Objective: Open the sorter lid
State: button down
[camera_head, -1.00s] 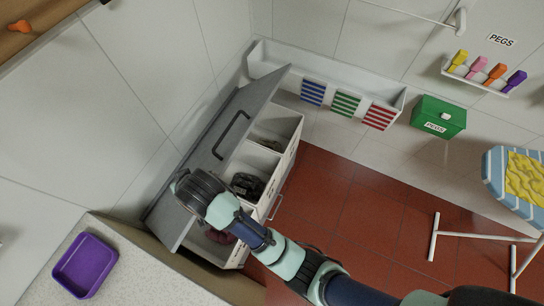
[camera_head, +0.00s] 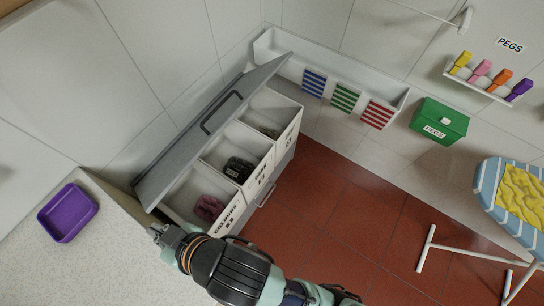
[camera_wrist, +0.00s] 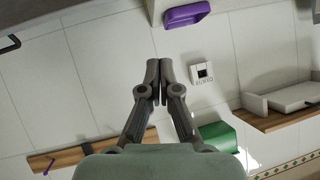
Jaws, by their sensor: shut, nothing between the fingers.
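The sorter (camera_head: 235,205) is a white box with three compartments, seen in the head view. Its grey lid (camera_head: 180,152) is raised and tilted back toward the wall, with a dark bar handle (camera_head: 221,111) on its face. Dark red cloth lies in the front compartment, dark cloth in the middle one, and something brownish in the far one. My gripper (camera_head: 156,231) is at the sorter's near end, below the lid's near corner and apart from the lid. In the wrist view, my gripper (camera_wrist: 158,63) has its fingers together with nothing between them.
A purple tray (camera_head: 68,213) sits on the pale counter (camera_head: 35,265) at left. A white wall trough (camera_head: 330,75), a green pegs box (camera_head: 439,119) and a peg shelf (camera_head: 480,82) line the back wall. An ironing board (camera_head: 510,190) stands at right over red floor.

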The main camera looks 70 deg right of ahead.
jog(key=s+d+f+m+g+b, duration=0.1)
jog(key=d+f+m+g+b, duration=0.1)
jog(key=d+f+m, duration=1.5)
jog(key=s+d+f+m+h+b, duration=0.1)
jog(key=s+d+f+m+h, duration=0.1)
jog(key=s+d+f+m, duration=1.45)
jog(key=w+f+m+b, duration=0.2)
jog(key=w+b, duration=0.3)
jog(key=w, duration=0.5)
jog(key=r, duration=0.2)
jog(key=w+r, duration=0.1)
jog(key=r, duration=0.1)
jog(key=shift+w+d, duration=0.2)
jog(key=shift+r, duration=0.1)
